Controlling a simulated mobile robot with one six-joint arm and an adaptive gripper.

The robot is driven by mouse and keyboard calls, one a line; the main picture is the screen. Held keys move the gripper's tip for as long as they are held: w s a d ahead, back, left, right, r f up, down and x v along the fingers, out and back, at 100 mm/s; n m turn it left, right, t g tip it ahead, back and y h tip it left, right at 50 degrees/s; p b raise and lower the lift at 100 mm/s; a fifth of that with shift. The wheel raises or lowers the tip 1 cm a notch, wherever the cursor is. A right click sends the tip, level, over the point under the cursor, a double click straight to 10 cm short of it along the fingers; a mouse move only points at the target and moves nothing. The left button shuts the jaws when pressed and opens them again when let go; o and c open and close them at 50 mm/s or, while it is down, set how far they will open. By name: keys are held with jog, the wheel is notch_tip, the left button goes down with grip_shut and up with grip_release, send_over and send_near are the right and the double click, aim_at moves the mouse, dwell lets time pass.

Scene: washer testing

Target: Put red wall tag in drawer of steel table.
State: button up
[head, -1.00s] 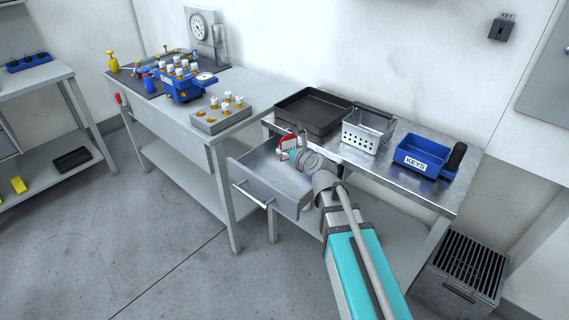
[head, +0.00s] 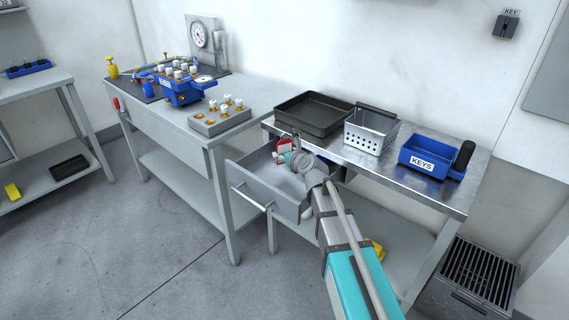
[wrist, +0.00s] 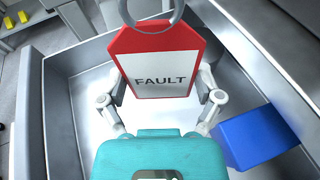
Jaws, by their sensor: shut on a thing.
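The red wall tag (wrist: 158,62) has a white face marked FAULT and a metal ring at its top. My gripper (wrist: 160,95) is shut on the tag, with a finger at each side of it in the wrist view. In the head view the tag (head: 284,146) shows small and red at the drawer, partly hidden by my gripper (head: 290,158). The drawer (head: 262,190) of the steel table (head: 430,188) is pulled open. The tag is over the drawer's inside; its exact height above the floor of the drawer is hard to tell.
A blue block (wrist: 255,137) is in the drawer at the right of the wrist view. On the steel table stand a black tray (head: 312,112), a perforated metal basket (head: 370,130) and a blue KEYS bin (head: 428,158). A grey workbench (head: 190,130) with fixtures stands to the left.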

jog(key=shift+w+a+f+b, duration=0.15)
jog(key=shift+w+f+b, duration=0.35)
jog(key=shift+f+b, duration=0.25)
jog(key=shift+s+f+b, duration=0.15)
jog(key=shift+f+b, duration=1.1)
jog(key=shift+b, duration=0.05)
jog(key=shift+f, duration=0.15)
jog(key=o, duration=1)
jog(key=shift+o, duration=0.2)
jog(key=shift+r, duration=0.2)
jog(key=p+v, duration=0.3)
jog(key=v, duration=0.9)
jog(key=shift+f, duration=0.1)
